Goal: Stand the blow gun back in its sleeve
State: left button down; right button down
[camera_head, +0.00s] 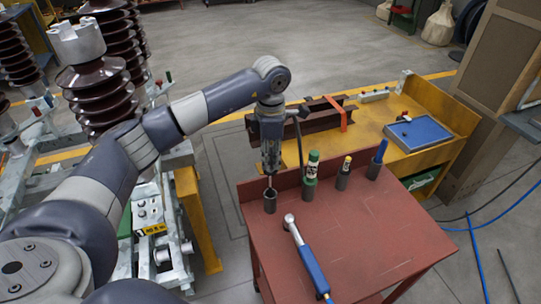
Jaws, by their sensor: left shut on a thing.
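Only a thin part of the blow gun shows below the fingers; the gripper hides the rest. Directly below is a dark grey cylindrical sleeve (270,204), standing upright. The thin part reaches down to the sleeve's mouth; I cannot tell how far inside its tip is. My right gripper is not in view.
A blue-handled wrench (308,262) lies in front. A yellow bench (425,105) stands behind, and brown insulators (100,88) at left.

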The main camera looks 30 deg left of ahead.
aim_at(271, 186)
pick_arm(q)
jog(key=shift+f+b, duration=1.25)
jog(key=shift+f, duration=0.55)
jog(key=shift+f+b, duration=2.4)
jog(key=shift+f, duration=0.9)
jog(key=c, duration=1.3)
grip_release()
jog(key=shift+c, duration=0.2)
notch_tip(271, 186, up, 12)
jog(key=shift+r, duration=0.1)
